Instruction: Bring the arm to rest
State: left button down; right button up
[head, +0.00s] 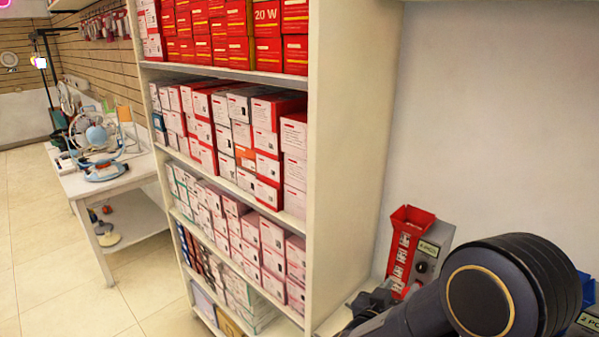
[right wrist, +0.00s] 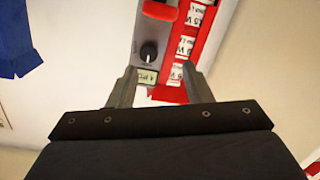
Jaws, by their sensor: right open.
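My right arm (head: 490,295) enters the head view at the lower right, with its large dark joint in front. The right gripper (head: 372,302) is partly hidden behind that joint. In the right wrist view the right gripper (right wrist: 160,82) has its two fingers apart, with nothing held between them. A grey tester box with a black knob (right wrist: 149,52) and a red dispenser with white boxes (right wrist: 190,45) lie beyond the fingertips. My left gripper is not in view.
A tall white shelf (head: 345,150) packed with red and white boxes stands left of the arm. The red dispenser (head: 408,232) and grey tester (head: 432,262) stand near the gripper. A white table with lamps (head: 125,170) is far left. Tiled floor there is clear.

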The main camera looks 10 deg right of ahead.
jog(key=s+a+r+n+t+y, duration=0.1)
jog(key=s+a+r+y, duration=0.3)
jog(key=y, duration=0.9)
jog(key=s+f+n+g+y, duration=0.1)
jog(key=s+f+g, duration=0.1)
jog(key=s, duration=0.8)
jog(key=s+a+f+n+g+y, duration=0.1)
jog(key=s+g, duration=0.4)
jog(key=s, duration=0.5)
jog(key=shift+s+a+f+n+y, duration=0.15)
jog(key=shift+s+f+n+y, duration=0.15)
jog(key=shift+s+f+y, duration=0.1)
jog(key=shift+w, duration=0.1)
